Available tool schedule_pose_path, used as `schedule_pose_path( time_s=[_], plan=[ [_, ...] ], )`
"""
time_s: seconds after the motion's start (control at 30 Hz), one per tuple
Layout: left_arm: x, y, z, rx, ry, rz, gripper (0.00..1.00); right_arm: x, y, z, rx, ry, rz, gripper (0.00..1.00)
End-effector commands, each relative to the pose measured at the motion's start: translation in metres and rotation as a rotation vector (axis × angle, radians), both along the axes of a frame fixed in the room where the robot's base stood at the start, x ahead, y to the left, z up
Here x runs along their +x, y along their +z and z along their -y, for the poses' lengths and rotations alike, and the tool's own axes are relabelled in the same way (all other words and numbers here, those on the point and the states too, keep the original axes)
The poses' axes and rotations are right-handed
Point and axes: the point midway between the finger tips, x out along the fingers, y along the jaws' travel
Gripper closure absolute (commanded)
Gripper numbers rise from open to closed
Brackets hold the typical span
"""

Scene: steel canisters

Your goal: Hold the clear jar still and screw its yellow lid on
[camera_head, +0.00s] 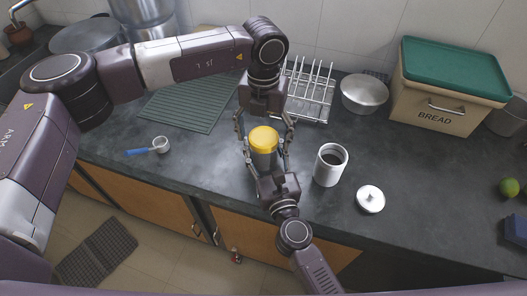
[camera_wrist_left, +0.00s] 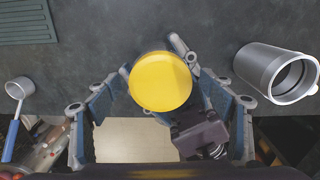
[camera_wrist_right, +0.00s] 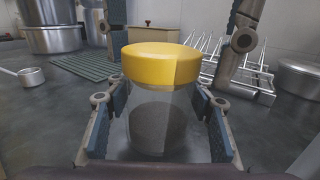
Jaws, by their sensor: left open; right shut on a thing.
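The clear jar (camera_wrist_right: 160,122) stands upright on the dark counter with dark contents in its lower part. Its yellow lid (camera_head: 264,138) sits on top of the jar and looks level; I cannot tell how tight it is. The lid fills the middle of the left wrist view (camera_wrist_left: 160,81). My right gripper (camera_wrist_right: 160,125) is shut around the jar's body from the front. My left gripper (camera_head: 264,130) points down from above, its fingers open on both sides of the lid and apart from it.
An open steel canister (camera_head: 330,165) stands close to the right of the jar, with its steel lid (camera_head: 370,199) beyond it. Behind are a wire rack (camera_head: 308,90), a bowl (camera_head: 364,94) and a bread box (camera_head: 445,95). A blue-handled scoop (camera_head: 150,149) lies on the left.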

Motion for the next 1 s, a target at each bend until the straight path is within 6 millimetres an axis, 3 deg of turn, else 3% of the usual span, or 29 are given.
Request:
schedule_pose_path(
  time_s=[0.17, 0.47, 0.7, 0.8, 1.0],
  plan=[
    [0.000, 0.006, 0.000, -0.001, -0.001, 0.002, 0.25, 0.000, 0.000, 0.000, 0.000, 0.001, 0.000, 1.00],
    [0.000, 0.042, 0.000, 0.000, -0.001, 0.001, 0.25, 0.000, 0.000, 0.000, 0.000, 0.001, 0.000, 1.00],
    [0.000, 0.045, 0.000, 0.000, -0.001, -0.001, 0.25, 0.000, 0.000, 0.000, 0.000, 0.001, 0.000, 1.00],
    [0.000, 0.046, 0.000, 0.000, 0.005, 0.000, 0.32, 0.000, 0.000, 0.000, 0.000, 0.001, 0.000, 1.00],
    [-0.001, 0.062, 0.001, 0.000, 0.152, 0.000, 0.32, 0.000, 0.000, 0.000, 0.000, 0.001, 0.000, 1.00]
  ],
)
